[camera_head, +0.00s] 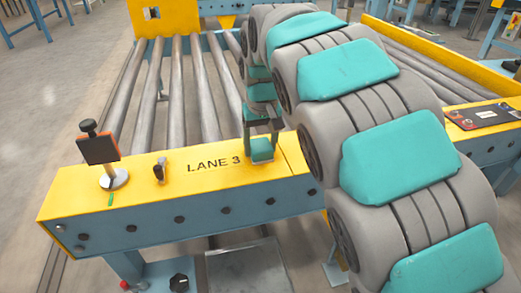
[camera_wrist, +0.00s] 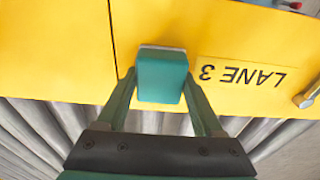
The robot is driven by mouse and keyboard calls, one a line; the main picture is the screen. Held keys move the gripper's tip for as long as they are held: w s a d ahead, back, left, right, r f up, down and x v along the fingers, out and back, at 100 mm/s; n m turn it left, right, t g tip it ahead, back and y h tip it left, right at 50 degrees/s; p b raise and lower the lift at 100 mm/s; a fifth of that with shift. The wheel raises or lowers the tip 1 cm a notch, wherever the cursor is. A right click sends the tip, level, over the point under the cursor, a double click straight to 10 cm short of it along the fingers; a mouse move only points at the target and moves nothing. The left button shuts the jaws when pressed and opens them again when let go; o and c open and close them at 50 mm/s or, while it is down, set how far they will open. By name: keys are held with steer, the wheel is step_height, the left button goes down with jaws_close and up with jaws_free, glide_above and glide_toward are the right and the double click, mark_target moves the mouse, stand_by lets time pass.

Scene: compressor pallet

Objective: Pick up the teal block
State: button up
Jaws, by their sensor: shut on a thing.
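The small teal block (camera_head: 262,152) is at the yellow top of the LANE 3 beam (camera_head: 212,163), just right of the lettering. I cannot tell whether it rests on the surface or is slightly above it. My gripper (camera_head: 261,138) points down at it from above, with one finger on each side. In the wrist view the teal block (camera_wrist: 162,76) sits between the fingertips of my gripper (camera_wrist: 160,82), which is shut on it. The yellow surface lies beyond it.
A tilted dark screen with an orange edge (camera_head: 98,149) stands on the beam's left end, and a small dark lever (camera_head: 160,170) stands beside it. Grey rollers (camera_head: 180,90) run behind the beam. My grey and teal arm fills the right side.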

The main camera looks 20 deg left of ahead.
mark_target(260, 143)
jaws_close()
steer(key=shift+r, duration=1.8)
steer(key=s+d+r, duration=0.1)
steer(key=s+d, duration=0.9)
steer(key=s, duration=0.2)
steer(key=shift+d+r+p, duration=0.15)
steer(key=shift+r+p, duration=0.05)
steer(key=shift+p, duration=0.1)
steer(key=shift+s, duration=0.1)
steer(key=shift+o, duration=0.5)
jaws_free()
steer(key=c, duration=0.6)
steer(key=shift+o, duration=0.2)
steer(key=shift+d, duration=0.1)
